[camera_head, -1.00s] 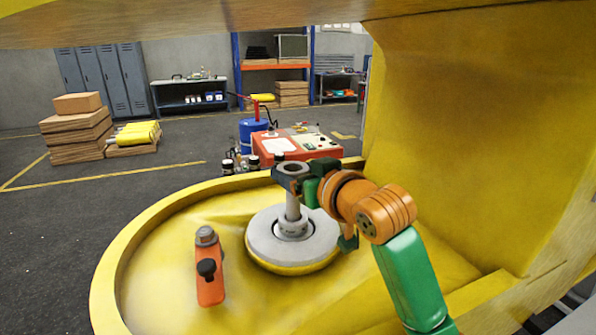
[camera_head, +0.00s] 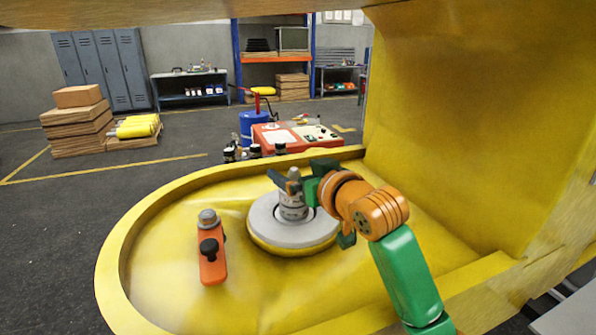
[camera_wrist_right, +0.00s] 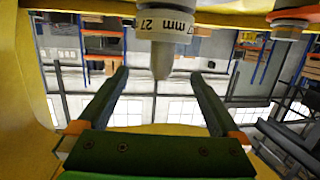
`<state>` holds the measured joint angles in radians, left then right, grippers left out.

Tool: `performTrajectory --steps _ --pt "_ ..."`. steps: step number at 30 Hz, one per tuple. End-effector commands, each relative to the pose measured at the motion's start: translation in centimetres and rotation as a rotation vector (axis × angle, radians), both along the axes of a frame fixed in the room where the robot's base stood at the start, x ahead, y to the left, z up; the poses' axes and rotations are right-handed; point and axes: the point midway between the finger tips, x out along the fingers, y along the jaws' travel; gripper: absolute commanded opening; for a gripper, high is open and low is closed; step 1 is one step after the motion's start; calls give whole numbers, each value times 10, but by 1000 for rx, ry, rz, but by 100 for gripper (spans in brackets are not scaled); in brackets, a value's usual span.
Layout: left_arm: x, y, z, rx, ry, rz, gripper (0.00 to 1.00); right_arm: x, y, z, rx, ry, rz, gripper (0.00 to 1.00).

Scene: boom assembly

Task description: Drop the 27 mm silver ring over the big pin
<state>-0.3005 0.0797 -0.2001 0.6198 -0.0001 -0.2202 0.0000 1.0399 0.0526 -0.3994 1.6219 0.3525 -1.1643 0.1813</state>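The silver ring (camera_wrist_right: 164,24), marked 27 mm, sits around the big pin (camera_wrist_right: 161,60), whose tapered tip sticks out of it in the right wrist view, which looks upside down. In the head view the silver ring (camera_head: 292,207) is around the lower part of the upright pin, above the round grey disc. My right gripper (camera_head: 293,182) is at the pin's top. In the wrist view its two fingers (camera_wrist_right: 159,75) are open on either side of the pin tip, apart from the ring. My left gripper is not in view.
The grey disc (camera_head: 262,228) stands in a yellow basin with a raised rim (camera_head: 125,235). An orange tool with a black knob (camera_head: 212,264) stands left of the disc. A tall yellow wall (camera_head: 455,130) rises at the right. The basin floor left of the disc is mostly clear.

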Motion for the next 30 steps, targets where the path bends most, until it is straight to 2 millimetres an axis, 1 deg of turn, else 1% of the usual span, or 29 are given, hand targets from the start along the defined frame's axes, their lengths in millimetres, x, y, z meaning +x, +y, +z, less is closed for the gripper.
performTrajectory --steps 5,7,8,12,15,18,21,30 --pt "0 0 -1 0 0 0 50 0 0 -2 -1 4 0 100" --pt "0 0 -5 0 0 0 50 -4 -2 -2 0 1 0 100" --pt "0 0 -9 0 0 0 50 -8 -4 -2 1 0 0 100" --pt "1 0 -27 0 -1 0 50 -35 -17 2 1 -5 0 100" --pt "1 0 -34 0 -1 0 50 -53 -24 8 0 -5 0 100" --pt "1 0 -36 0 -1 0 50 -63 -29 12 1 -4 -1 100" --pt "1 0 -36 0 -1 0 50 -66 -30 14 0 -1 0 100" --pt "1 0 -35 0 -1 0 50 -65 -30 14 0 -1 0 100"
